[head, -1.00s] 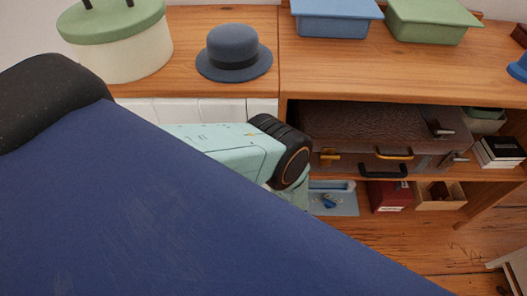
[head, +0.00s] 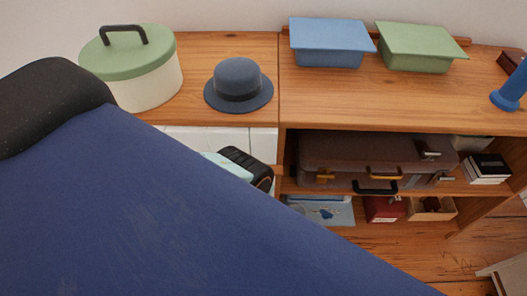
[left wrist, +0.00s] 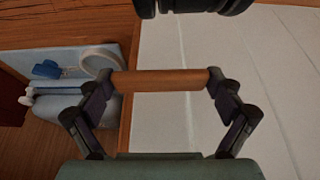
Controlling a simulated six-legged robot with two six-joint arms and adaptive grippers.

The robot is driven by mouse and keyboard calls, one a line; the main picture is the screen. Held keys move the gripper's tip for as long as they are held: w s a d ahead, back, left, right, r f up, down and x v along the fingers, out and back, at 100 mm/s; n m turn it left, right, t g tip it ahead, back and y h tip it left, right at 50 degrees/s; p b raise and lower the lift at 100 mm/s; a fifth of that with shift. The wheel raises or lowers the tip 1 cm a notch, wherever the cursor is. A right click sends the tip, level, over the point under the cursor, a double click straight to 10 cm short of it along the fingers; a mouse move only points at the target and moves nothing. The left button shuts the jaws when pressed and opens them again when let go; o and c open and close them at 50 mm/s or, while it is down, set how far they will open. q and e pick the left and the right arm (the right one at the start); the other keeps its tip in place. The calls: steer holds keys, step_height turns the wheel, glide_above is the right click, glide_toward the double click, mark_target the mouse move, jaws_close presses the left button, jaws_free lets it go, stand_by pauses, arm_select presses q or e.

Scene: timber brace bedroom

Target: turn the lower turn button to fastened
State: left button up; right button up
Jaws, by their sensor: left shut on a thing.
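In the left wrist view, my left gripper (left wrist: 162,80) is shut on a brown wooden bar, the turn button (left wrist: 160,81), with a fingertip at each end. The bar lies straight across the picture, over the edge of a white boarded panel (left wrist: 230,60) and the wooden post (left wrist: 126,125) beside it. I cannot tell from this view whether another button is near. In the head view my arm hides the left gripper and the button; only the top of the white panel (head: 220,140) shows. My right gripper is in neither view.
On the cabinet top (head: 240,45) stand a green-lidded round box (head: 140,85), a grey hat (head: 238,85), a blue box (head: 330,45) and a green box (head: 420,48). A pale blue tray (head: 330,210) sits below.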

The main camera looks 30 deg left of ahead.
arm_select(q)
steer(key=shift+w, duration=0.1)
stand_by(0.3)
steer(key=o, duration=0.8)
steer(key=shift+r, duration=0.1)
steer(key=shift+v, duration=5.9)
steer(key=shift+x, duration=5.7)
steer(key=shift+r, duration=0.1)
